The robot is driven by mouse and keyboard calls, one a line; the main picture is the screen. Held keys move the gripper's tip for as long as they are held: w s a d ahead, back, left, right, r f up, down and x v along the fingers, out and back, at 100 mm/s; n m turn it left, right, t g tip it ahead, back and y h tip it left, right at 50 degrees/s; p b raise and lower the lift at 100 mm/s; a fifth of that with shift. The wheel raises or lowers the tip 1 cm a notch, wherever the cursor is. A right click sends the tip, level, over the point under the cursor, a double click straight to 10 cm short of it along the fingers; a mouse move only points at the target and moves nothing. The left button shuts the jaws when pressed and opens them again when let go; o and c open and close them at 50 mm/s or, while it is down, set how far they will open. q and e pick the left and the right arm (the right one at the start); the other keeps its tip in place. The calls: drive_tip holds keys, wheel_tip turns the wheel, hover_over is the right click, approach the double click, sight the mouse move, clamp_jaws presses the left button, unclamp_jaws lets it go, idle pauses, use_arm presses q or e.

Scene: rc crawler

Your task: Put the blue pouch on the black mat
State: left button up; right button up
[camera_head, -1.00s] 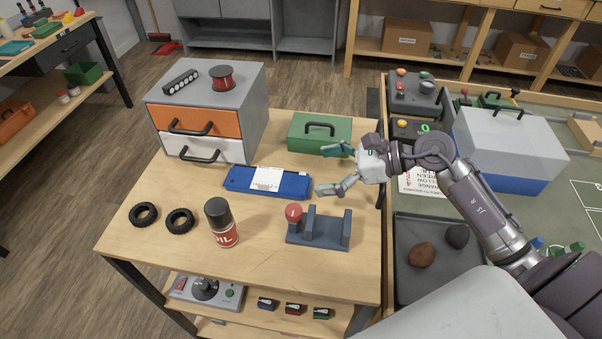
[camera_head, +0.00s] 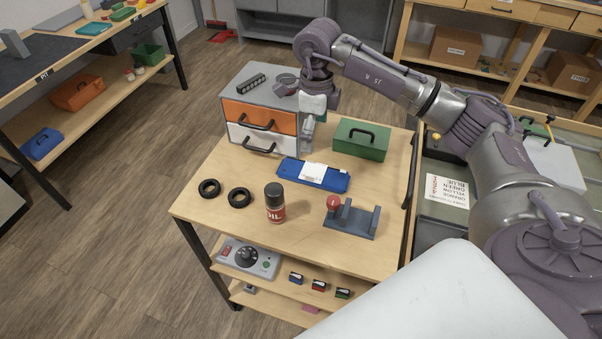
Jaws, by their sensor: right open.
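The blue pouch (camera_head: 328,182) lies flat on the wooden workbench, with a white label on top. The black mat (camera_head: 48,72) lies on another bench at the far upper left, with a small white "PIT" marking at its edge. My right gripper (camera_head: 307,132) is open and points down, in front of the drawer unit's right side, above and behind the pouch and apart from it. Its fingers are small and partly hidden by its own wrist. My left gripper is not in view.
Around the pouch are a drawer unit (camera_head: 250,94), a green box (camera_head: 360,143), an oil can (camera_head: 274,205), tyres (camera_head: 239,198) and a grey stand with a red knob (camera_head: 352,220). A grey block (camera_head: 14,43) stands on the mat. Open floor separates the two benches.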

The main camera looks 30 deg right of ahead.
drive_tip(key=p, duration=0.1)
hover_over(313, 171)
drive_tip(key=f, duration=0.7)
drive_tip(key=shift+s+a+f, duration=0.1)
drive_tip(key=shift+s+f, duration=0.1)
drive_tip(key=shift+f, duration=0.35)
drive_tip(key=shift+f+p, duration=0.55)
wheel_tip(313, 171, down, 4)
drive_tip(key=shift+w+f+p, duration=0.15)
drive_tip(key=shift+f+p, duration=0.05)
drive_tip(key=shift+p, duration=0.45)
drive_tip(key=c, duration=1.3)
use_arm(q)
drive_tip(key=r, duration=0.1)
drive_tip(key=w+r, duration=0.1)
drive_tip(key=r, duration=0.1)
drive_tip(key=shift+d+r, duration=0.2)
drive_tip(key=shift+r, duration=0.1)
use_arm(e)
drive_tip(key=shift+c, duration=0.2)
drive_tip(key=shift+r, duration=0.15)
